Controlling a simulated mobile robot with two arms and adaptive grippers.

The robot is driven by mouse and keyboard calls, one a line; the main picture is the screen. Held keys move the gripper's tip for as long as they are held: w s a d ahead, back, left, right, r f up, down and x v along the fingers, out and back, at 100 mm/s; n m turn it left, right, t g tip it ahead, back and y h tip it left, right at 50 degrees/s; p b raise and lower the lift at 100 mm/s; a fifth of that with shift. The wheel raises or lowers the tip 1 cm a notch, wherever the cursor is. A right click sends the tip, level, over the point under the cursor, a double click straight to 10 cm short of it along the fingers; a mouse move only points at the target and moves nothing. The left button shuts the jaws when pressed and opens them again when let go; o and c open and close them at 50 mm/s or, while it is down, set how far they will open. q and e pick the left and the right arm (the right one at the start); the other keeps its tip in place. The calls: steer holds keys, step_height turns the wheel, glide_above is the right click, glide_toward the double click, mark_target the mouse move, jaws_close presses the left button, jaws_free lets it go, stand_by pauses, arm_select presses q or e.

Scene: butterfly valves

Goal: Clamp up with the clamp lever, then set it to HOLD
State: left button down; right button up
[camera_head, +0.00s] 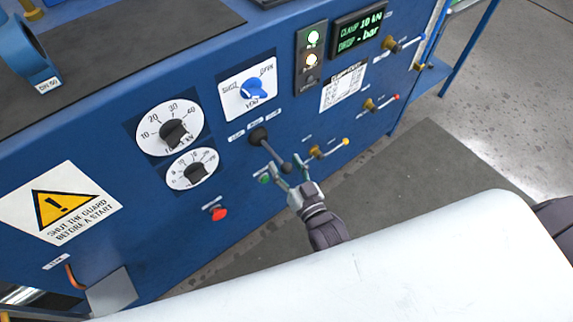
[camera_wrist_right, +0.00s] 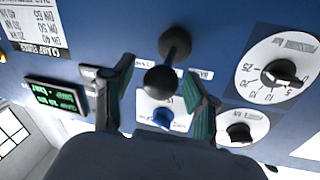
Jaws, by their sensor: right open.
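The clamp lever (camera_head: 271,150) is a dark rod with a black ball knob, standing out from a round black boss on the blue panel. In the head view it points down and to the right. In the right wrist view its black ball knob (camera_wrist_right: 162,82) sits between the two fingers, with a gap on either side. My right gripper (camera_head: 283,173) is open around the knob end; its green-padded fingers also show in the wrist view (camera_wrist_right: 158,100). Small white labels flank the boss, too small to read. My left gripper is not in view.
The display (camera_head: 360,27) reads CLAMP 10 kN and DROP - bar. A blue selector knob (camera_head: 252,89), two dials (camera_head: 172,133), a red button (camera_head: 218,213) and several small valves with coloured handles (camera_head: 330,149) surround the lever. The floor right of the panel is clear.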

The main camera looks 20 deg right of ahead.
jaws_close()
stand_by(0.4)
steer(key=shift+w+d+r+n+y+p, duration=0.15)
steer(key=shift+d+n+y+p, duration=0.2)
steer(key=shift+n+y, duration=0.2)
steer(key=d+n+g+y, duration=0.1)
steer(key=y, duration=0.1)
steer(key=w+d+n+g+y+b, duration=0.1)
steer(key=y, duration=0.1)
steer(key=w+d+n+g+y, duration=0.1)
steer(key=n+y, duration=0.1)
steer(key=shift+w+d+y, duration=0.2)
steer(key=shift+y, duration=0.05)
